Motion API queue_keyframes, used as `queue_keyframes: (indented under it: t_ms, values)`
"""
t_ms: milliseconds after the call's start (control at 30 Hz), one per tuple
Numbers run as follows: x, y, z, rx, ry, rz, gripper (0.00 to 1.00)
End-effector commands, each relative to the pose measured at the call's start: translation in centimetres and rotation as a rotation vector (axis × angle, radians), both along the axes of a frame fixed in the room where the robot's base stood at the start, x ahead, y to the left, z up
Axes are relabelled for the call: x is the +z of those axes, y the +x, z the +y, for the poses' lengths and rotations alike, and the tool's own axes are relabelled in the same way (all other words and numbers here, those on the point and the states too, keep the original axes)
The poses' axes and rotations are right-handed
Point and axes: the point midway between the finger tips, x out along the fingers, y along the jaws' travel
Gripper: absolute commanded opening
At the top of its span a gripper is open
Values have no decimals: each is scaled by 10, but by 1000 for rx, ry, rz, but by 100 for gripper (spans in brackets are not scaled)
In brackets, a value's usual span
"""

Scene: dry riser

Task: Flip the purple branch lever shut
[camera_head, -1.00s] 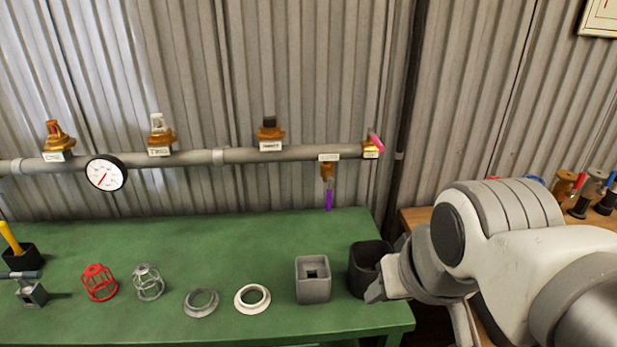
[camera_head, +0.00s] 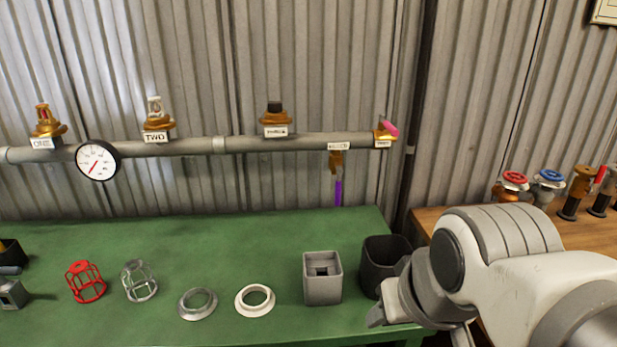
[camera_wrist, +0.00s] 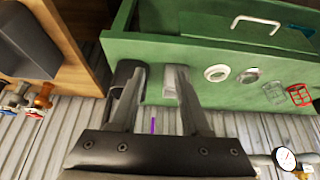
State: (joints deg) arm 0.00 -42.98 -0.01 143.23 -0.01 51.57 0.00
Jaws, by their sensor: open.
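The purple lever (camera_head: 338,193) hangs straight down from a small brass branch valve (camera_head: 336,162) under the grey pipe (camera_head: 240,144), near its right end. In the wrist view the purple lever (camera_wrist: 153,125) shows as a thin strip between my fingers, well beyond them. My gripper (camera_wrist: 155,75) is open and empty, with two parallel fingers. In the head view my arm is at the lower right, over the bench's right end, to the right of the lever and apart from it. My fingertips are mostly hidden there.
On the green bench (camera_head: 230,240) stand a grey square holder (camera_head: 322,285), a dark cup (camera_head: 378,262), two rings, and red (camera_head: 86,283) and grey cages. A pink-handled valve (camera_head: 386,130) is at the pipe's end. A wooden table (camera_head: 440,217) with valves stands right.

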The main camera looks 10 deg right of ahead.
Motion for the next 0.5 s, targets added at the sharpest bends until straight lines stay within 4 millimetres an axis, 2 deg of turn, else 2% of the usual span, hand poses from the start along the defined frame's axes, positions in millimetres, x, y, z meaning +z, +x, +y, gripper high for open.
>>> queue_keyframes:
  t_ms: [33,233,500]
  values:
    - [1,0,0,0,-1,1,36]
    - [15,14,-2,-12,-33,26,0]
    - [49,64,-6,-45,-144,82,0]
